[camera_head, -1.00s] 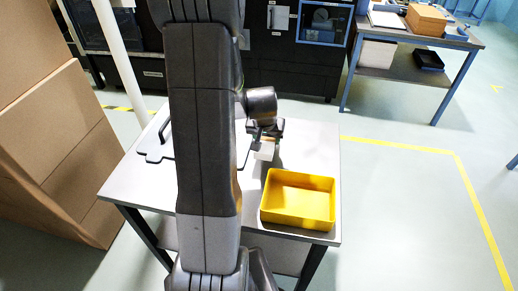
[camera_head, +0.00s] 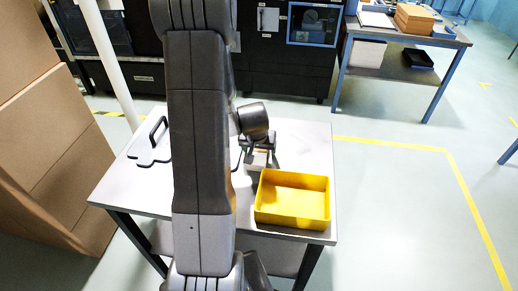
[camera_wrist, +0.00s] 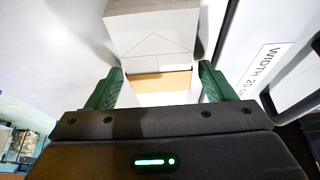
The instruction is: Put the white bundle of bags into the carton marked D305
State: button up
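The white bundle of bags (camera_wrist: 150,35) is in the wrist view as a pale block with a tan band (camera_wrist: 158,86) near the fingers. In the head view the bundle (camera_head: 258,161) shows as a small white piece just below my gripper (camera_head: 261,147), behind the yellow bin. My gripper (camera_wrist: 160,88) has its green fingers apart, one on each side of the banded end. A gap shows at the right finger; contact at the left finger is unclear. No D305 marking is readable in these views.
An empty yellow bin (camera_head: 291,222) stands at the white table's (camera_head: 318,150) front right. Large brown cardboard boxes (camera_head: 50,150) stand at the left. A workbench (camera_head: 400,32) stands at the back right.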

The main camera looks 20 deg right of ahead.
jog(key=shift+r, duration=0.1)
jog(key=shift+r+p, duration=0.2)
jog(key=shift+p, duration=0.1)
jog(key=shift+o, duration=0.4)
jog(key=p+v, duration=0.1)
jog(key=v, duration=1)
jog(key=w+d+r+g+y+p, duration=0.2)
jog(key=w+r+g+p, duration=0.15)
jog(key=p, duration=0.25)
notch_tip(320, 180, down, 8)
jog(key=shift+d+r+p, duration=0.15)
jog(key=shift+r+p, duration=0.05)
jog(key=shift+p, duration=0.1)
jog(key=shift+w+f+p, duration=0.1)
jog(key=shift+f+p, duration=0.3)
jog(key=shift+f, duration=1.1)
jog(key=shift+w+f+p, duration=0.15)
jog(key=shift+f+p, duration=0.2)
jog(key=shift+f, duration=1.1)
jog(key=c, duration=1.2)
jog(key=shift+r, duration=0.1)
